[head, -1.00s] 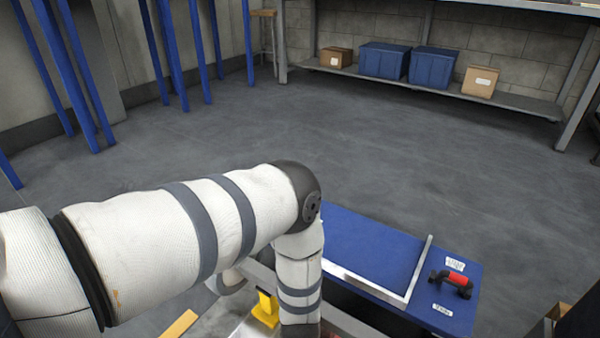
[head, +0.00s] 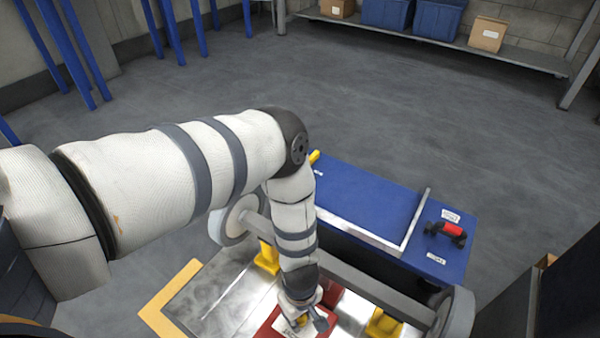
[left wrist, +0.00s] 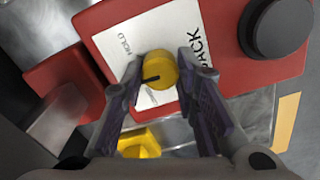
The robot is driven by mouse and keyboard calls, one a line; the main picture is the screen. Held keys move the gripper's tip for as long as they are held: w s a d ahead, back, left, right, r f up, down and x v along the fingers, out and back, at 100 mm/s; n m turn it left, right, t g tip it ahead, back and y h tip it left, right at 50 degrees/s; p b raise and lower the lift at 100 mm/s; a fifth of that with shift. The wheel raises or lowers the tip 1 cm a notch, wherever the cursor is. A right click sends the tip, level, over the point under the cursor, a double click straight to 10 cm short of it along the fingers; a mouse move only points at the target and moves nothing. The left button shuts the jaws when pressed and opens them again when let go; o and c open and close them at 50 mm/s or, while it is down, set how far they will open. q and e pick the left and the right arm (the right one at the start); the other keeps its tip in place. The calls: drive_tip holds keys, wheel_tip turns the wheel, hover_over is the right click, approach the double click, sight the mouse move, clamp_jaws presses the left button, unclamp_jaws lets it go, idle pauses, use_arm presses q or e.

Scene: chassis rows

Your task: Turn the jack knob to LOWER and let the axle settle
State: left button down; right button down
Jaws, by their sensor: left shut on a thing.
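The yellow jack knob (left wrist: 160,66) sits on the white label (left wrist: 112,42) of the red jack box (left wrist: 225,15). HOLD and JACK are readable on the label; lettering below the knob is partly hidden. The knob's black mark points to the lower left. My left gripper (left wrist: 162,82) is shut on the knob, a finger at either side. In the head view, my left gripper (head: 304,318) is over the red box (head: 268,326). The grey axle (head: 365,287) runs behind it, with wheels (head: 456,318) at its ends. My right gripper is out of view.
Yellow stands (head: 267,260) are near the axle, contact unclear. A blue bench (head: 365,195) behind carries a metal rail and a red-and-black handle (head: 447,230). A black round part (left wrist: 277,25) is beside the knob. The floor beyond is clear.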

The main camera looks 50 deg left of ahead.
use_arm(q)
drive_tip(key=n, duration=0.4)
drive_tip(key=shift+n, duration=0.3)
drive_tip(key=shift+n+p, duration=0.45)
drive_tip(key=shift+n, duration=1.75)
drive_tip(key=c, duration=1.2)
unclamp_jaws()
drive_tip(key=shift+c, duration=0.2)
wheel_tip(320, 180, up, 12)
